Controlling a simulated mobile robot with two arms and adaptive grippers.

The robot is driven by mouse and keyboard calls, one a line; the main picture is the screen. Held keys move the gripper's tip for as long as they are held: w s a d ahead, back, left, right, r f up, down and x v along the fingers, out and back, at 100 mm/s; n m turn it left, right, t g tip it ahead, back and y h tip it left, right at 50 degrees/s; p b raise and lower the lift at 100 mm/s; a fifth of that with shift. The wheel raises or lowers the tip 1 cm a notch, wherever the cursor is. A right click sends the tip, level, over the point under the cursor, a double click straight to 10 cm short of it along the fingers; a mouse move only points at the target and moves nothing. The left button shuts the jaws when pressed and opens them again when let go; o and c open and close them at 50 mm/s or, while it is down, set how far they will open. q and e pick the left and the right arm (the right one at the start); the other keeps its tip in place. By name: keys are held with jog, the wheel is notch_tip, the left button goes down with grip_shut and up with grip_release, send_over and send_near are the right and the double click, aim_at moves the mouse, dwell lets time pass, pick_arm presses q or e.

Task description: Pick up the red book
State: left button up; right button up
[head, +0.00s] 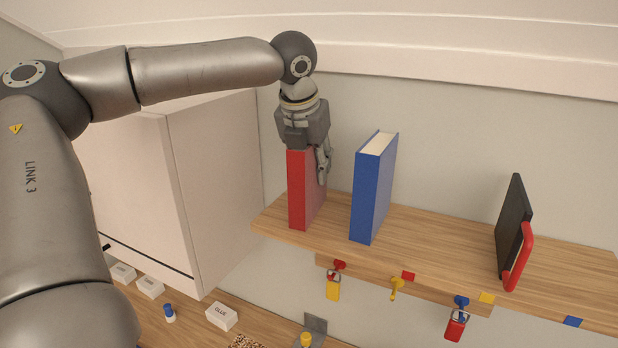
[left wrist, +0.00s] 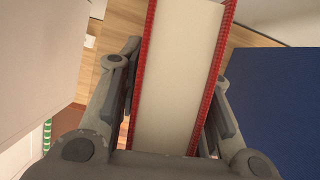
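The red book (head: 299,190) stands upright near the left end of the wooden shelf. In the left wrist view its pale page edge with red covers (left wrist: 180,70) runs up the middle. My left gripper (head: 313,165) points down over the top of the book. Its two fingers (left wrist: 176,92) straddle the book, one beside each cover and very close to it. I cannot tell whether both pads press on the covers. The book's base appears to rest on the shelf. My right gripper is not in view.
A blue book (head: 371,195) stands just right of the red one, with a narrow gap. A black-and-red object (head: 515,235) stands farther right on the shelf (head: 440,240). A white cabinet (head: 215,170) is to the left. Padlocks and keys hang below the shelf.

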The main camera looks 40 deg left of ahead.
pick_arm(q)
grip_shut()
jog(key=shift+r, duration=0.15)
